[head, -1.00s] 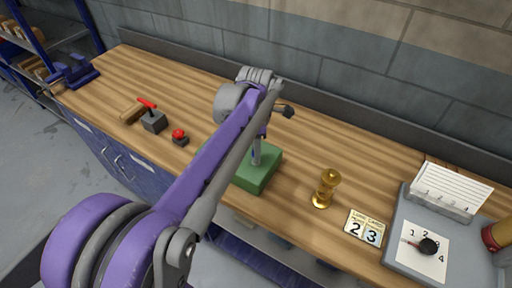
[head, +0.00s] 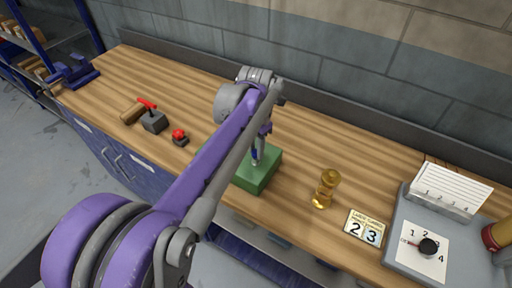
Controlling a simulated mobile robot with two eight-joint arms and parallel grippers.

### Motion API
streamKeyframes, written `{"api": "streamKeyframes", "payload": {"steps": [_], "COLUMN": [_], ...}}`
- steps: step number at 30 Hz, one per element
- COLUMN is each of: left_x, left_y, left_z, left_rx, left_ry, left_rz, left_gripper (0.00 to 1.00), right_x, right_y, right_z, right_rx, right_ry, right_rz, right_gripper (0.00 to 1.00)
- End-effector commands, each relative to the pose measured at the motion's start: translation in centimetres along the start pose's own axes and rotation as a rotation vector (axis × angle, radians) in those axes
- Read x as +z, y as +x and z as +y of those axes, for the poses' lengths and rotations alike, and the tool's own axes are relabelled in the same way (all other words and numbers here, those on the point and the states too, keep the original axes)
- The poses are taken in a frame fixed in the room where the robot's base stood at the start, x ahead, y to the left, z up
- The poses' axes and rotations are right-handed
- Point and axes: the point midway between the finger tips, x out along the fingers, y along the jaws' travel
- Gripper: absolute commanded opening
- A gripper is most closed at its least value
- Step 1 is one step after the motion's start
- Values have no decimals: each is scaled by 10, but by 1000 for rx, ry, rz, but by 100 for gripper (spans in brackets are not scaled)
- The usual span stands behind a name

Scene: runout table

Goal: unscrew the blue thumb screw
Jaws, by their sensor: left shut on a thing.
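A green block (head: 258,178) sits on the wooden bench near the middle of the head view, partly hidden by my purple left arm. My left gripper (head: 256,156) points down just over the block's top and is shut on the blue thumb screw. Only a small bit of blue shows at the fingers, so how far the screw sits in the block cannot be told. My right gripper is not in view.
A grey panel with a dial (head: 428,247) is at far right. A red button (head: 179,136) and a red-handled lever box (head: 153,121) are left. A wall runs behind.

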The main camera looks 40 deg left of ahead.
Motion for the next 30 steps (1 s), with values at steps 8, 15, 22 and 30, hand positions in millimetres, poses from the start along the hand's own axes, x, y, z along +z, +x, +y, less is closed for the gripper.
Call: {"api": "streamKeyframes", "payload": {"steps": [8, 15, 22, 30], "left_x": [0, 0, 0, 0], "left_y": [0, 0, 0, 0], "left_z": [0, 0, 0, 0], "left_rx": [0, 0, 0, 0], "left_ry": [3, 4, 211, 595], "left_rz": [0, 0, 0, 0], "left_gripper": [55, 55, 55, 55], "right_x": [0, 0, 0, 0], "right_y": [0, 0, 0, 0], "right_z": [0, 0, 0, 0], "right_rx": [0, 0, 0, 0], "right_ry": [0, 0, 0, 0], "right_rz": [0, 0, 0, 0], "right_gripper": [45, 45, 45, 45]}}
